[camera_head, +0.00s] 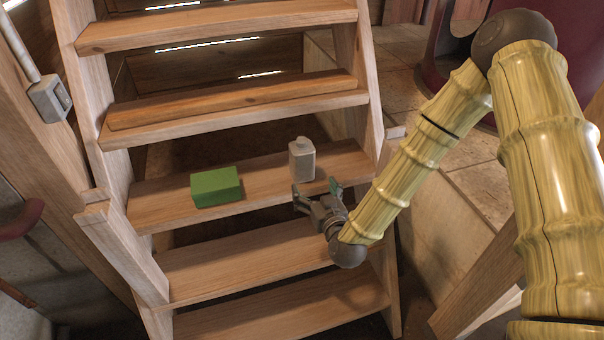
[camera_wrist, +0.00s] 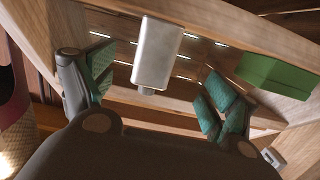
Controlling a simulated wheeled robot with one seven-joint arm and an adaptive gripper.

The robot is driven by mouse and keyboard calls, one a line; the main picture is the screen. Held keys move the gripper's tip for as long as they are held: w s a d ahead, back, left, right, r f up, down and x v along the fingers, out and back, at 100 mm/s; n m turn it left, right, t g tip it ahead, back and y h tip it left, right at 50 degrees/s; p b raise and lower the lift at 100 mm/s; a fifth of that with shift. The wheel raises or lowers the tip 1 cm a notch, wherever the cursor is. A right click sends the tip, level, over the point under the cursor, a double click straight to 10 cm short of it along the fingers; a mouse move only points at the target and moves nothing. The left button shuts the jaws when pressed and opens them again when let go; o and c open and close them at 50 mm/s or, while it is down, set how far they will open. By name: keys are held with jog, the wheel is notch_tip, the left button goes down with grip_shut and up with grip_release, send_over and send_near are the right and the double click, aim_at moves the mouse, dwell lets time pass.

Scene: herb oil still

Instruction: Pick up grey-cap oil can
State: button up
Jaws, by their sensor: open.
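The grey-cap oil can (camera_head: 302,161) stands upright on a wooden stair tread, a pale grey body with a grey cap on top. It also shows in the wrist view (camera_wrist: 157,52), where it appears upside down between the two fingers, with its cap at the lower end. My gripper (camera_head: 319,189) is open just in front of the can in the head view. In the wrist view its green-padded fingers (camera_wrist: 158,92) are spread wide on both sides of the can. I cannot tell whether either finger touches it.
A green block (camera_head: 216,187) lies on the same tread (camera_head: 262,180), left of the can; it also shows in the wrist view (camera_wrist: 277,75). Higher treads (camera_head: 235,113) rise behind, and side rails flank the stairs. The lower treads (camera_head: 245,262) are bare.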

aim_at(302, 149)
jog(key=shift+t, duration=0.9)
jog(key=w+r, duration=0.1)
jog(key=w, duration=0.1)
jog(key=w+a+r, duration=0.1)
jog(key=w, duration=0.1)
jog(key=w+r, duration=0.1)
jog(key=w, duration=0.1)
jog(key=shift+w+a+r+b, duration=0.15)
jog(key=shift+a+r+b, duration=0.15)
jog(key=shift+a+b, duration=0.05)
jog(key=shift+r+x, duration=0.15)
jog(key=shift+x, duration=1.5)
jog(key=shift+r+x, duration=0.15)
jog(key=shift+x, duration=1.5)
jog(key=c, duration=1.2)
